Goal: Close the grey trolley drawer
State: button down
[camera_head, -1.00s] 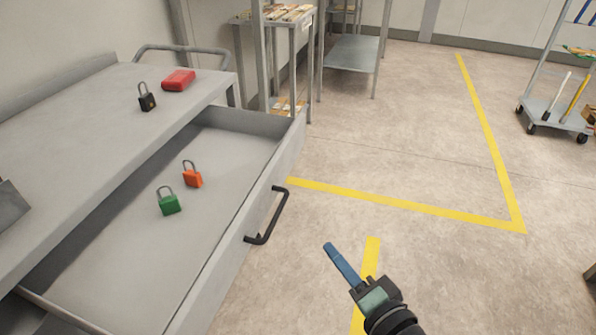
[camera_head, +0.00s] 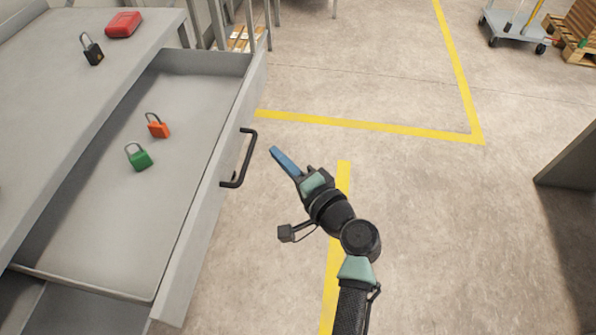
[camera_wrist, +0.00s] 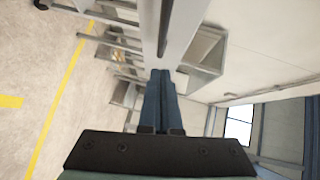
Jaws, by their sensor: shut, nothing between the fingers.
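The grey trolley drawer (camera_head: 232,115) is pulled out from under the grey trolley top (camera_head: 60,125) in the head view. Its black handle (camera_head: 248,158) is on the front face. An orange padlock (camera_head: 158,127) and a green padlock (camera_head: 139,158) lie inside the drawer. My gripper (camera_head: 275,150) is just right of the handle, apart from it in the picture, with its blue fingers shut and empty. In the wrist view the shut fingers (camera_wrist: 160,75) point toward a grey edge or bar, which I cannot identify surely.
A black padlock (camera_head: 92,50) and a red case (camera_head: 123,24) lie on the trolley top. Clear floor (camera_head: 440,220) with yellow lines lies to the right. A cart (camera_head: 512,30) and a wooden pallet (camera_head: 572,35) stand at the far right.

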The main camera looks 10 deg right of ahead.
jog(key=shift+w+a+f, duration=0.2)
jog(key=shift+a, duration=0.6)
jog(key=shift+w+a+f, duration=0.15)
jog(key=shift+a+f, duration=0.05)
jog(key=shift+a, duration=0.6)
jog(key=shift+a, duration=0.1)
